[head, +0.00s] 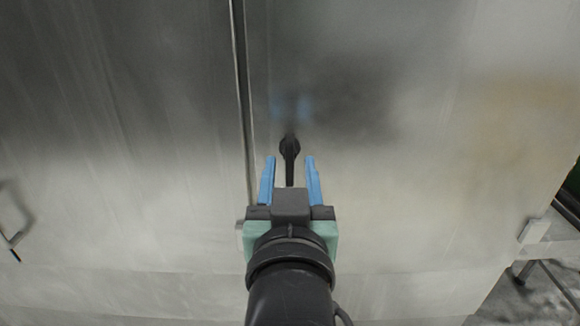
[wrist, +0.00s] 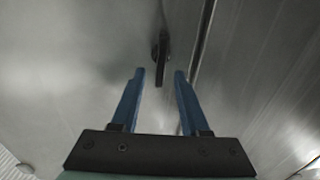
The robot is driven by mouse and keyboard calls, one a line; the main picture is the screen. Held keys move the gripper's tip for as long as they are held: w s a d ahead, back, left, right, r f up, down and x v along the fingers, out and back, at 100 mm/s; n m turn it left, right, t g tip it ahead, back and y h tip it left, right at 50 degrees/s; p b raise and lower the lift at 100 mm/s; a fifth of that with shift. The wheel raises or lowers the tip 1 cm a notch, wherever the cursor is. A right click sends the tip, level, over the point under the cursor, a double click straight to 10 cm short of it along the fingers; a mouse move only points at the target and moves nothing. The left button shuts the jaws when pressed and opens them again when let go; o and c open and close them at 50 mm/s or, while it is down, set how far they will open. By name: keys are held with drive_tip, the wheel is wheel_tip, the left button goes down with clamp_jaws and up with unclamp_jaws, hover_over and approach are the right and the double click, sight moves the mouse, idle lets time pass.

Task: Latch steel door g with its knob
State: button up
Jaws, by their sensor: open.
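The steel door (head: 410,130) is a broad brushed panel to the right of a vertical seam in the head view. Its black knob (head: 289,147) is a narrow lever on a round base, close to the seam, with the lever pointing down. The knob also shows in the wrist view (wrist: 161,50). My gripper (head: 290,160) has two blue fingers, open, with nothing held. In the head view the fingers stand either side of the lever's lower part. In the wrist view the fingertips (wrist: 159,73) flank the lever's lower end. I cannot tell whether they touch it.
A second steel panel (head: 110,130) lies left of the seam (head: 242,90), nearly flush with the door. A bracket-like handle (head: 14,215) sits at the far left. A small pale block (head: 534,231) is at the door's lower right edge, with a metal frame (head: 548,270) beyond.

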sight(290, 159)
drive_tip(key=shift+w+p, duration=0.6)
drive_tip(key=shift+w, duration=1.55)
clamp_jaws()
